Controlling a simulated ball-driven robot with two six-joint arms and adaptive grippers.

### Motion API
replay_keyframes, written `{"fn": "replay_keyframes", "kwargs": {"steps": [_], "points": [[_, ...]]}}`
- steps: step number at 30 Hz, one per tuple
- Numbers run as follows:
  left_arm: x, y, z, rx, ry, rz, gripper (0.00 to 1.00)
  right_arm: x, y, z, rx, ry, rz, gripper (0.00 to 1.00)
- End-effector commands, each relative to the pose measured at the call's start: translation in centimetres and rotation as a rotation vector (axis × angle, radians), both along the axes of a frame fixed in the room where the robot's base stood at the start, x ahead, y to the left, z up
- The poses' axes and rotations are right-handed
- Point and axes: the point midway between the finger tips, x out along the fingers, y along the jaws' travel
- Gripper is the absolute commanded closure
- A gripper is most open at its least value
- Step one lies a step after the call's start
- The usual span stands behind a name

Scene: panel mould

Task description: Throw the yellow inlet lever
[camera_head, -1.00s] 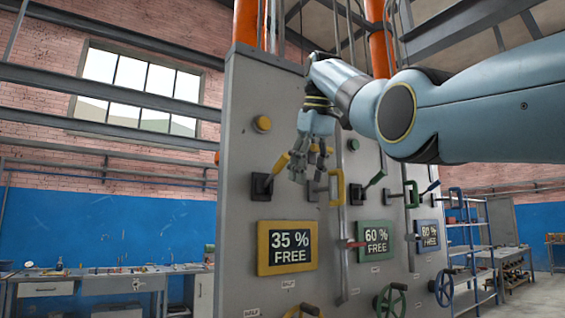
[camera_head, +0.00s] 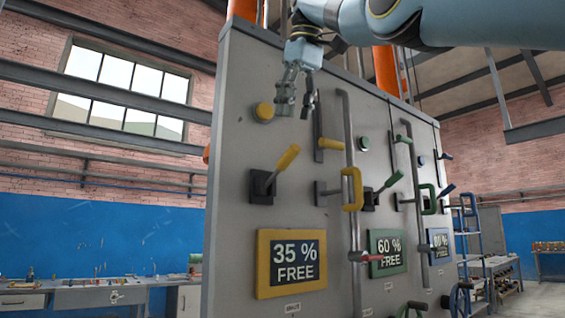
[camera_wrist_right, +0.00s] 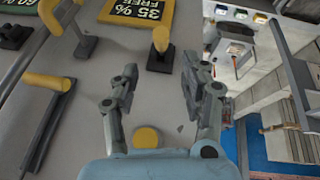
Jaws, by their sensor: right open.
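A yellow-gripped lever (camera_head: 286,160) sticks out of a black base (camera_head: 261,187) on the grey panel, above the yellow-framed sign. Its grip tilts up and to the right. It also shows in the right wrist view (camera_wrist_right: 161,40), beyond my fingertips. My right gripper (camera_head: 297,103) is open and empty, above the lever and apart from it. In the right wrist view its two fingers (camera_wrist_right: 161,78) stand wide apart, pointing toward the lever. My left gripper is not in view.
A yellow button (camera_head: 265,112) sits left of my fingers. A yellow-tipped lever (camera_head: 329,143) and a yellow handle (camera_head: 352,188) are to the right. The "35 % FREE" sign (camera_head: 292,262) is below. Green and blue controls lie farther right.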

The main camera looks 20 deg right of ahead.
Motion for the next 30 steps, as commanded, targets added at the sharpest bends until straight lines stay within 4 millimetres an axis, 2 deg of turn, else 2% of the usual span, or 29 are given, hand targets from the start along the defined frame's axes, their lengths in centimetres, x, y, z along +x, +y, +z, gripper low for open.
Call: {"fn": "replay_keyframes", "kwargs": {"steps": [11,15,22,29,30], "points": [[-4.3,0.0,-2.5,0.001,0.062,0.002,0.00,2.8,0.2,-6.5,0.000,0.003,0.000,0.54],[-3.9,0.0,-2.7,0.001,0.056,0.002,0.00,3.7,0.2,-8.4,0.000,0.002,0.000,0.54],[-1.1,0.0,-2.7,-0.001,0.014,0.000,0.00,4.3,0.3,-9.6,0.000,0.001,0.000,0.54],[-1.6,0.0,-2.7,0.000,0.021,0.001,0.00,4.3,0.3,-9.6,0.000,0.001,0.000,0.54],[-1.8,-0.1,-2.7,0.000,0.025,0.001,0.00,4.3,0.3,-9.6,0.000,0.001,0.000,0.59]]}}
